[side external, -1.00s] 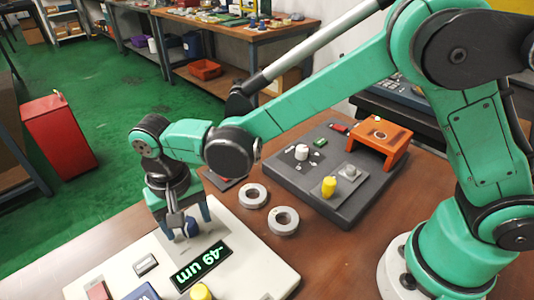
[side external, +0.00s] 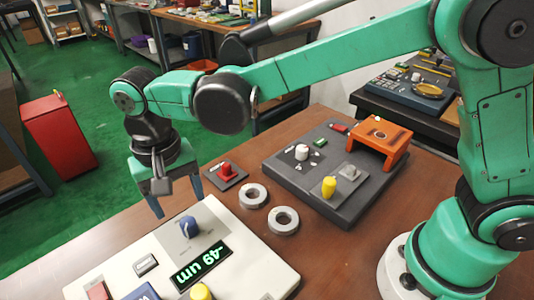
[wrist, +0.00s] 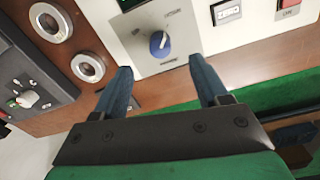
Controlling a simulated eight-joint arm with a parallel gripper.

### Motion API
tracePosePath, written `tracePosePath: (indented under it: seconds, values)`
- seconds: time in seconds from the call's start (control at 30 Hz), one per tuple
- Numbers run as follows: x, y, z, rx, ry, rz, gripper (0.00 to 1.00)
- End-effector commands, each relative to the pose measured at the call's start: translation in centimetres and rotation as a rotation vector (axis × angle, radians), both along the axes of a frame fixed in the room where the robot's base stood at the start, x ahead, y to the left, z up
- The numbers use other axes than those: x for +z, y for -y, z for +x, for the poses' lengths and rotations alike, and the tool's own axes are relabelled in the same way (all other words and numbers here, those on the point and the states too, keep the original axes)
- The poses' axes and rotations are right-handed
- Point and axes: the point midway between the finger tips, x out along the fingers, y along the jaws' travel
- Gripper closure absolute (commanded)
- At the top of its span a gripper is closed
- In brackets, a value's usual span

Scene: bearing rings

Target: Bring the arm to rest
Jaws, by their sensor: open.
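My gripper (side external: 176,200) is open and empty. In the side view it hangs above the table's far left edge, beyond the cream panel (side external: 240,262) and apart from it. In the wrist view its two blue fingers (wrist: 165,84) are spread wide, with nothing between them but the panel and table beyond. The blue knob (side external: 188,227) stands on the panel; it also shows in the wrist view (wrist: 159,44). The panel's display (side external: 203,267) reads 49 um, with a mark before it.
Two metal bearing rings (side external: 253,196) (side external: 283,221) lie flat on the wooden table. A red knob on a dark plate (side external: 226,171) is close to my gripper's right. A grey board (side external: 300,184) holds an orange stand (side external: 378,140) and a yellow knob (side external: 329,187).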

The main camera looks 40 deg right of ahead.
Motion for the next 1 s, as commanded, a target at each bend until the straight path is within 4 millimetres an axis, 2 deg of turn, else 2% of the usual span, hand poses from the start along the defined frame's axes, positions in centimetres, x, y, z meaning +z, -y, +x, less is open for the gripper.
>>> tracePosePath:
  seconds: [0.17,0.4,0.6,0.8,1.0]
  values:
    - [1.6,2.6,0.2,0.014,0.049,0.032,0.33]
    - [4.9,10.4,-1.0,0.083,0.247,0.089,0.33]
    - [5.5,16.2,-3.5,0.143,0.435,0.064,0.33]
    - [4.8,19.6,-5.6,0.192,0.57,-0.001,0.33]
    - [4.3,20.8,-6.3,0.212,0.619,-0.035,0.33]
